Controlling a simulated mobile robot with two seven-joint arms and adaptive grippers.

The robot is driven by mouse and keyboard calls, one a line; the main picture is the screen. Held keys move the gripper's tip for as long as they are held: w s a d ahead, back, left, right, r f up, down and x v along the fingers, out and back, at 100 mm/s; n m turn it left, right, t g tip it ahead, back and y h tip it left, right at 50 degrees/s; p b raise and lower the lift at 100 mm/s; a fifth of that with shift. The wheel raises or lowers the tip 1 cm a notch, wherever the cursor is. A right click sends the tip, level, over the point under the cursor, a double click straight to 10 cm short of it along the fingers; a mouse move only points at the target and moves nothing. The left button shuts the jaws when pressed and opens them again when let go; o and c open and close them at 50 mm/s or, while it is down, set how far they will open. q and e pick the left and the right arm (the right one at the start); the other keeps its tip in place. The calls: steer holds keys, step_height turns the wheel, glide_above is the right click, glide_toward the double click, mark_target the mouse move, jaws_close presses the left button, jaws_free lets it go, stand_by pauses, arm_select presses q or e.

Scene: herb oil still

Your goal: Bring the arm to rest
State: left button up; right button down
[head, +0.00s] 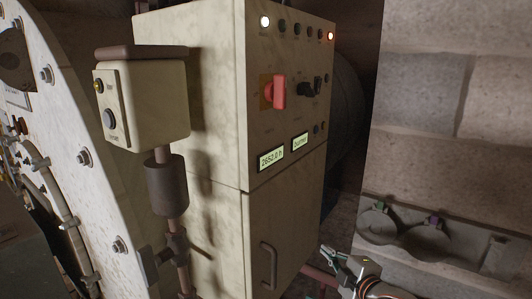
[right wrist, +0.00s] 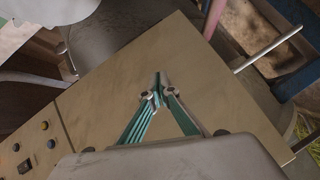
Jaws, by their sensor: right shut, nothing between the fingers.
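My right gripper (head: 334,262) is low in the head view, right of the cabinet's lower door. It is shut and empty. In the right wrist view its two green-and-grey fingers (right wrist: 161,84) meet at the tips in front of a flat tan surface (right wrist: 115,95). Whether the tips touch that surface I cannot tell. My left gripper is in neither view.
A cream control cabinet (head: 215,110) stands mid-view, with a red switch (head: 279,91), lamps and a door handle (head: 268,265). A small button box (head: 148,105) on a post stands left, beside a round bolted metal body (head: 70,110). A recessed tray (head: 455,259) is at right.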

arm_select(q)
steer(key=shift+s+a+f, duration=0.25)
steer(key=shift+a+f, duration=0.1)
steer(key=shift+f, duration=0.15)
arm_select(e)
steer(key=s+d+f+m+g+h, duration=0.1)
steer(key=s+f+m, duration=0.6)
steer(key=s+f, duration=0.7)
steer(key=s+d+f+m+g+h, duration=0.1)
steer(key=s+d+f+m+g, duration=0.2)
steer(key=s+f, duration=1.2)
steer(key=s+m, duration=0.3)
steer(key=s, duration=0.2)
steer(key=shift+d+f+m+h, duration=0.25)
steer(key=shift+d+m+h, duration=0.05)
steer(key=shift+m+h, duration=0.1)
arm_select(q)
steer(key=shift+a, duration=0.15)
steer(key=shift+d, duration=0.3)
arm_select(e)
steer(key=shift+w, duration=0.1)
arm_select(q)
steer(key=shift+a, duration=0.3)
